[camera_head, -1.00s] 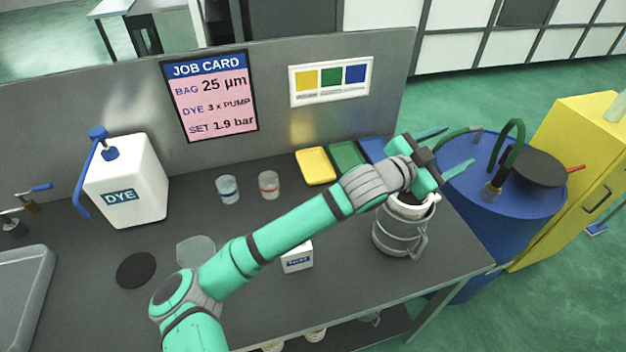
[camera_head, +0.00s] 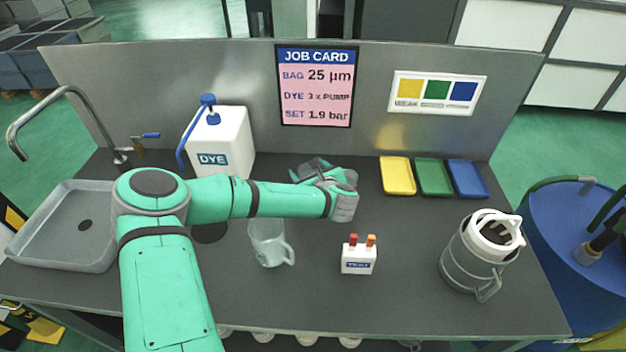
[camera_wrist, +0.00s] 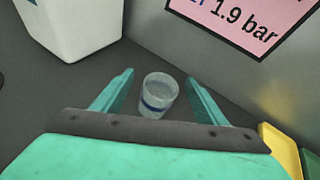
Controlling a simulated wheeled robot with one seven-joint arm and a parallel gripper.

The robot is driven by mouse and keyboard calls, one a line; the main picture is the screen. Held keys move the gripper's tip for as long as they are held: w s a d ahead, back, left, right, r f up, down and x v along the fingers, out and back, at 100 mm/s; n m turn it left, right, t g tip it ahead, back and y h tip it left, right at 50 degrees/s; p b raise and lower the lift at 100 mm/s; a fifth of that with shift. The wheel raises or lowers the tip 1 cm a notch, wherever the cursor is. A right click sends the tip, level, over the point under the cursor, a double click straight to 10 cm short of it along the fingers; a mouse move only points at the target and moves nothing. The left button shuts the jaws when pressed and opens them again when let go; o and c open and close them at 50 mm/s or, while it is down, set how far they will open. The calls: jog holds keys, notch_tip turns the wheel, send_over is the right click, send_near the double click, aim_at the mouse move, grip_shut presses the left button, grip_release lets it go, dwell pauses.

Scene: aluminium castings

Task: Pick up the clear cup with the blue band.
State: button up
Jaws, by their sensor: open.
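The clear cup with the blue band (camera_wrist: 154,104) stands upright on the dark bench in the wrist view. It appears between the two fingers of my gripper (camera_wrist: 160,76), which are spread apart with nothing clamped. I cannot tell whether the fingertips are level with the cup or still short of it. In the head view my gripper (camera_head: 312,172) is over the back middle of the bench, near the grey back panel, and my arm and gripper hide the cup there.
The white dye container (camera_head: 232,135) stands left of my gripper. Yellow (camera_head: 398,177), green (camera_head: 434,177) and blue (camera_head: 468,180) trays lie to the right. A clear jug (camera_head: 268,243), a small white test box (camera_head: 358,262) and a grey pot (camera_head: 470,262) stand nearer the front.

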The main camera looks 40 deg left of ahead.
aim_at(305, 168)
jog(key=shift+s+d+f+m, duration=0.2)
jog(key=shift+d+f+m, duration=0.15)
jog(key=shift+f+m, duration=0.45)
jog(key=shift+w+a, duration=0.15)
jog(key=shift+w, duration=0.05)
jog(key=shift+w+x, duration=0.2)
jog(key=shift+x, duration=3.2)
jog(key=shift+r, duration=0.15)
jog(key=shift+c, duration=0.7)
jog(key=c, duration=1)
